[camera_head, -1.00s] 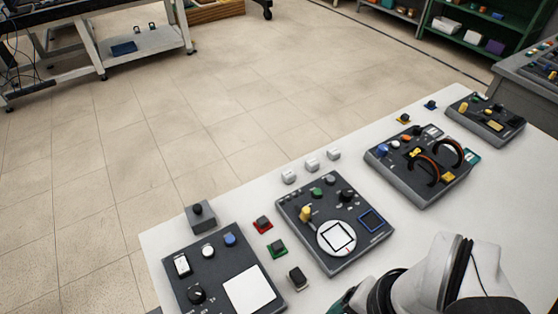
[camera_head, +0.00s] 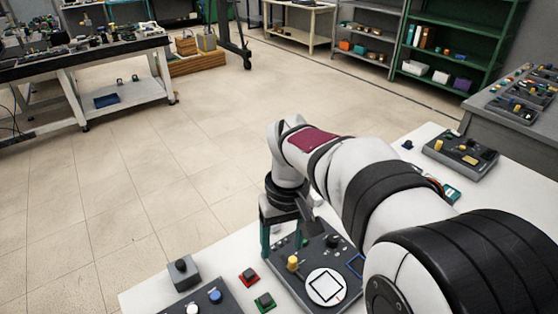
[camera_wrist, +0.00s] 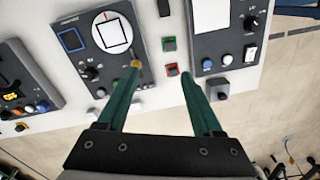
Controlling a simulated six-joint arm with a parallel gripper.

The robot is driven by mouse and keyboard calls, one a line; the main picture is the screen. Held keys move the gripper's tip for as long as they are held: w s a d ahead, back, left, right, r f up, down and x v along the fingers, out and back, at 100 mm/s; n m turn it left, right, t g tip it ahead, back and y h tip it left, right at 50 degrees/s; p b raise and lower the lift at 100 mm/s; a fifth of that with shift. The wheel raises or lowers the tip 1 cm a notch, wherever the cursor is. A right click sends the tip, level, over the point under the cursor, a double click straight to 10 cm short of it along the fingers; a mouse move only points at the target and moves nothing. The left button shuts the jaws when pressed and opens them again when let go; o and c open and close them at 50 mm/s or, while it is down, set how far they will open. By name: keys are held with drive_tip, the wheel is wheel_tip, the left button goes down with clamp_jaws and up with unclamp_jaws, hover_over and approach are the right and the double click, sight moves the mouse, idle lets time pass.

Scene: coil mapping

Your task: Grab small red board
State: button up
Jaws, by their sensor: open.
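The small red board (camera_head: 249,277) is a flat red square with a black block on top. It lies on the white table, left of the dark panel with the round white dial. In the wrist view the red board (camera_wrist: 173,70) shows between my two green fingertips, nearer the right one. My gripper (camera_head: 285,245) is open and empty, above the table and to the right of the red board in the head view. In the wrist view the fingers (camera_wrist: 160,73) are spread apart. I cannot tell their exact height above the board.
A green board (camera_head: 265,301) lies close to the red one. A grey box with a black knob (camera_head: 182,273) stands at the left. The dial panel (camera_head: 300,274) and another control panel (camera_head: 215,299) flank the boards. My arm hides much of the table's right part.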

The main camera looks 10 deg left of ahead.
sight(249, 273)
drive_tip(key=w+a+f+n, duration=0.4)
drive_tip(key=w+a+f, duration=0.15)
drive_tip(key=a, duration=0.35)
drive_tip(key=shift+h, duration=0.3)
wheel_tip(249, 273, down, 16)
drive_tip(key=shift+s+a+r, duration=0.1)
drive_tip(key=shift+s+a, duration=0.05)
clamp_jaws()
